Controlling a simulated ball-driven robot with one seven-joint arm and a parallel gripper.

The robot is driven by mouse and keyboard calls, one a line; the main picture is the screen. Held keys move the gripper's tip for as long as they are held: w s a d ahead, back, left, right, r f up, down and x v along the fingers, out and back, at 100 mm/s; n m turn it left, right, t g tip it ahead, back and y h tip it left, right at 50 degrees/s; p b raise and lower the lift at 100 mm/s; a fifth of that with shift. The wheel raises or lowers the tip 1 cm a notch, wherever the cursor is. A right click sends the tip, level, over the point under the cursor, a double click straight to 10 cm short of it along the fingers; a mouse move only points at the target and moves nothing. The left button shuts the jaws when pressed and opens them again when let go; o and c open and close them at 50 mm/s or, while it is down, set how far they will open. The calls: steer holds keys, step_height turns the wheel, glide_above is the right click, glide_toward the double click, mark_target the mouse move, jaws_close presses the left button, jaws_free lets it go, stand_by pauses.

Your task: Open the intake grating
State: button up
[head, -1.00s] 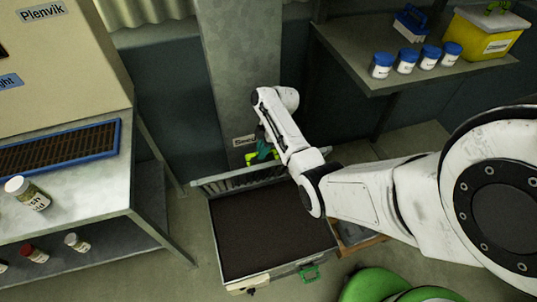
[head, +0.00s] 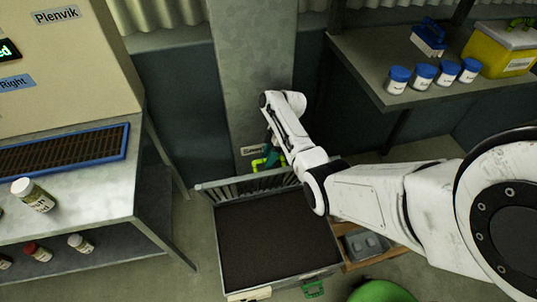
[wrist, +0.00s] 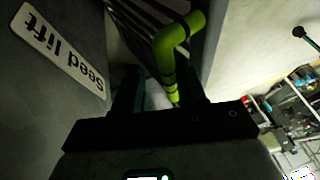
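The intake grating (head: 240,187), a grey slatted panel, stands raised along the back edge of a box (head: 219,240) full of dark material. In the wrist view its dark slats (wrist: 150,18) show at the top. A bent yellow-green handle (head: 262,162) is at the grating's upper edge; it also shows in the wrist view (wrist: 178,40). My gripper (head: 272,150) is at this handle, in front of the grey column. In the wrist view my gripper's fingers (wrist: 157,85) are apart, with the handle's lower end between them, closer to the right finger. I cannot tell whether they touch it.
The column (head: 240,80) bears a "Seed lift" sign (wrist: 58,47) close to my gripper. A metal table (head: 100,190) with a blue-framed tray (head: 125,155) stands at left. A shelf (head: 375,75) with several blue-lidded jars is at upper right. A green rounded object (head: 382,291) is at bottom.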

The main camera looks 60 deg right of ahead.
steer(key=shift+w+r, duration=0.1)
steer(key=shift+r, duration=0.1)
steer(key=v, duration=1)
steer(key=shift+d+r, duration=0.2)
steer(key=shift+r, duration=0.1)
steer(key=s+a+f+m+g+h, duration=0.1)
steer(key=s+a+f+m, duration=0.15)
steer(key=a, duration=0.75)
steer(key=s+a+f+m+g+h, duration=0.1)
steer(key=a+f, duration=0.3)
steer(key=a, duration=0.5)
steer(key=s+a+r+m+t+h, duration=0.1)
steer(key=s+a+r+m, duration=0.3)
steer(key=s+a, duration=0.7)
steer(key=shift+s+r+h, duration=0.35)
steer(key=shift+s+h, duration=0.35)
steer(key=shift+h, duration=0.2)
